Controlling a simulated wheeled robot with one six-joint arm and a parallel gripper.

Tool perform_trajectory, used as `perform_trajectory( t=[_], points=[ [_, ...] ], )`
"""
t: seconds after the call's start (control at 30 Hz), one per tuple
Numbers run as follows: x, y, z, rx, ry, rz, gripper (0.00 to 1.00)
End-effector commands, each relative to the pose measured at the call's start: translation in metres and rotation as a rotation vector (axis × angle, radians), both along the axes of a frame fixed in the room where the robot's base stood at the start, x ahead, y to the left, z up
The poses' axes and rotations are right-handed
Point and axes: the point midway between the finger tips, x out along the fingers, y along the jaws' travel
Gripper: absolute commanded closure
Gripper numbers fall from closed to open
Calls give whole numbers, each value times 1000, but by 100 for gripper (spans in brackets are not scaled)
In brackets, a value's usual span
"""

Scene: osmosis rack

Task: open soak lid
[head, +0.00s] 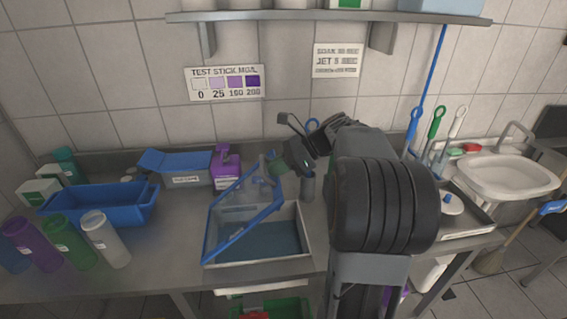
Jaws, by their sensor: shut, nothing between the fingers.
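The soak tub (306,232) is a grey rectangular basin on the counter, with dark bluish contents or floor showing inside. Its lid (240,203) is a clear panel in a blue frame. The lid is tilted up, its left edge low at the tub's left rim and its right edge raised, so the right part of the tub is uncovered. My gripper (277,166) is at the raised edge, near its back corner. It is shut with nothing held. Its fingertips are small and partly hidden, and I cannot tell whether they touch the lid.
A purple jug (226,168) and a grey box with a blue lid (185,178) stand behind the tub. A blue tray (105,207) and several bottles (106,240) are at left. A grey bottle (308,187) stands behind the tub. A sink (508,175) is at right.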

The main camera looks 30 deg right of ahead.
Motion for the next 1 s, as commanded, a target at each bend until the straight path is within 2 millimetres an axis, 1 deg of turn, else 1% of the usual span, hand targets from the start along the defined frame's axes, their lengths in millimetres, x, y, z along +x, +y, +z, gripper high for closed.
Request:
perform_trajectory(
  t=[0.37,0.47,0.57,0.67,0.77,0.87,1.0],
  points=[
    [0,1,0,-1,0,1,100],
    [1,4,4,-10,2,1,100],
    [4,11,14,-35,11,4,100],
    [8,21,23,-73,25,4,100],
    [13,37,38,-124,44,8,100],
    [20,58,53,-131,49,7,100],
    [31,94,70,-130,49,9,100]
  ],
)
